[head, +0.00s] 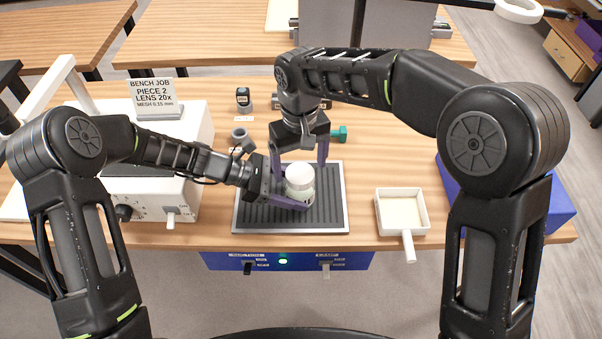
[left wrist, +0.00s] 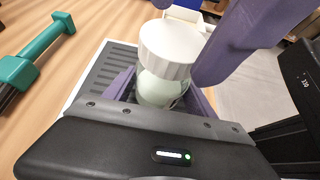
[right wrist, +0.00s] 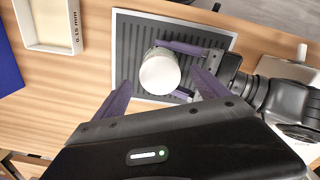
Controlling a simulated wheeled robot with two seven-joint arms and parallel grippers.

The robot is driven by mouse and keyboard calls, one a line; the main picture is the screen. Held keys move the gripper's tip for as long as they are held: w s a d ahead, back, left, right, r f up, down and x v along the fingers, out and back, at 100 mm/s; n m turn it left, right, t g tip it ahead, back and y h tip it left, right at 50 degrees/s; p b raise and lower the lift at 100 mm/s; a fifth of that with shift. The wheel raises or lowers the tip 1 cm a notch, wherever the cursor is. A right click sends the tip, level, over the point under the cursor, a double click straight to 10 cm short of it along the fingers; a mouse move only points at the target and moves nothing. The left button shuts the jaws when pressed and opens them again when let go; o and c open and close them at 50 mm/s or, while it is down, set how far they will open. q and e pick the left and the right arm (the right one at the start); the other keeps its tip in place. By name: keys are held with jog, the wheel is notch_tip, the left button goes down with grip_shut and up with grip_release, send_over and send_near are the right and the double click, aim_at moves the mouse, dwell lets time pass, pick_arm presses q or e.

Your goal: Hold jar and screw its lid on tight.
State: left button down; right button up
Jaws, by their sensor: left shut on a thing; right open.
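The jar (head: 301,194) stands upright on a dark ribbed mat with a pale rim (head: 340,228). It looks pale and translucent in the left wrist view (left wrist: 158,90). The white ribbed lid (head: 299,176) sits on top of the jar; it also shows in the left wrist view (left wrist: 170,45) and from above in the right wrist view (right wrist: 160,73). I cannot tell how tightly it sits. My left gripper (head: 290,200) is shut on the jar's body from the left. My right gripper (head: 300,160) points down from above, its purple fingers open and apart around the lid.
A white tray with a handle (head: 427,212) stands right of the mat. A green-ended tool (head: 340,133) lies behind it. A white machine (head: 190,150) with a job sign (head: 154,96) stands left. A blue box (head: 555,205) is at the far right.

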aim_at(300, 176)
jog(key=shift+f, duration=1.2)
grip_shut()
